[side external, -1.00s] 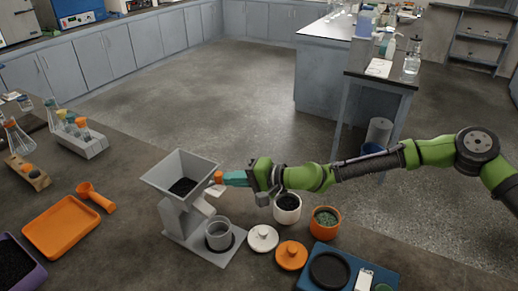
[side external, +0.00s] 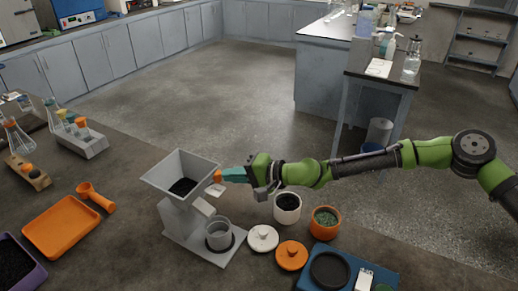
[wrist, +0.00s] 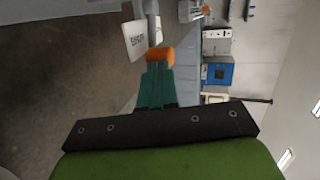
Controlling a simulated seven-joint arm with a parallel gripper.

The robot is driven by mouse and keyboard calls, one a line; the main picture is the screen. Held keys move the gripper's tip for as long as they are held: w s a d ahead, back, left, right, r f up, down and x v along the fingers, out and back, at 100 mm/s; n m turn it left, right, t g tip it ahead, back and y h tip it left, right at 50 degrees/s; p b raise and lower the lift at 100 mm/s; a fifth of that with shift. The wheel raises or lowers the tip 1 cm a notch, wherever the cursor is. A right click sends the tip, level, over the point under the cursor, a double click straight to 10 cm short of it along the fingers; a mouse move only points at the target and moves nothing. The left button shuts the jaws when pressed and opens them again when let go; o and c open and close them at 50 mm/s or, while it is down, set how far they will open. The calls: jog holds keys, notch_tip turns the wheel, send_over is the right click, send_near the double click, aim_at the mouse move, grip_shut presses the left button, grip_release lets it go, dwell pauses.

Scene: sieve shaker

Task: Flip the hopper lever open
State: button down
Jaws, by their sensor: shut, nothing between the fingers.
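The grey hopper (side external: 168,172) stands on its stand on the table, with dark granules inside. An orange lever knob (side external: 218,176) is at the hopper's right side; it also shows in the wrist view (wrist: 160,54). My gripper (side external: 224,175) is shut, and its teal fingertips are at the knob, seemingly touching it. In the wrist view the fingers (wrist: 155,85) point at the knob, which lies just past their tips. A grey cup (side external: 218,235) stands on the base under the spout.
A white jar (side external: 287,208) and an orange jar (side external: 325,223) stand below my arm. A white lid (side external: 263,238) and an orange lid (side external: 291,255) lie in front. An orange tray (side external: 61,226) and scoop (side external: 95,197) lie left. A blue scale (side external: 345,268) is at the right.

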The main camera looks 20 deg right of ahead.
jog(key=shift+w, duration=0.55)
jog(key=shift+w+f+n+g, duration=0.1)
jog(key=shift+w+n+g, duration=0.2)
jog(key=shift+w, duration=0.15)
jog(key=shift+w+a+n+g+y, duration=0.15)
jog(key=shift+w+n+g+y, duration=0.15)
jog(key=shift+n+g+y, duration=0.15)
jog(key=shift+w+a, duration=0.75)
jog(key=shift+w, duration=0.25)
jog(key=shift+w+a, duration=0.55)
jog(key=shift+w, duration=0.25)
